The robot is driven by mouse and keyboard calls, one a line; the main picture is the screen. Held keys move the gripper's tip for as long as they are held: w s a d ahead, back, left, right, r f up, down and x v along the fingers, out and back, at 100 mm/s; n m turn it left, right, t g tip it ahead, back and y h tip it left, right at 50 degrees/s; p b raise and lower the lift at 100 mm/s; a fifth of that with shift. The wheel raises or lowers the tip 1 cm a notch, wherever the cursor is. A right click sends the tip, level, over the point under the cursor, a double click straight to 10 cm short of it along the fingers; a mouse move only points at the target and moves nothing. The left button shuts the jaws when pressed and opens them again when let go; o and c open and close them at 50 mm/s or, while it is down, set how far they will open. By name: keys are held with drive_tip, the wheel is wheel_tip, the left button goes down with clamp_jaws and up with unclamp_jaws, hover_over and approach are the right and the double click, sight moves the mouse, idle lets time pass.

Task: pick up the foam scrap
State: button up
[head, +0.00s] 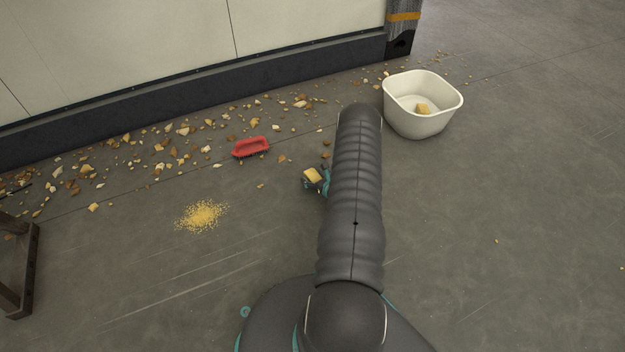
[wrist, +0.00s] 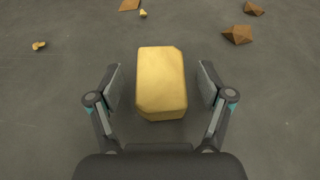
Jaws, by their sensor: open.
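The foam scrap (wrist: 161,80) is a yellow block with cut corners. In the wrist view it lies between the two open fingers of my gripper (wrist: 161,88), with a gap on each side. In the head view the foam scrap (head: 313,175) shows just left of my arm, beside my gripper (head: 318,182), which is mostly hidden behind the arm. I cannot tell from these views how far the fingers are above the floor.
A white tub (head: 422,122) stands at the right with a yellow piece (head: 423,108) inside. A red brush-like object (head: 251,147), a pile of yellow crumbs (head: 202,216) and scattered leaf-like bits lie left. A dark wooden frame (head: 22,270) stands far left. The right floor is mostly clear.

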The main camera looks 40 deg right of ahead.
drive_tip(key=shift+w+f, duration=0.15)
drive_tip(key=shift+w, duration=0.3)
drive_tip(key=shift+d, duration=0.1)
drive_tip(key=c, duration=0.8)
drive_tip(key=shift+c, duration=0.2)
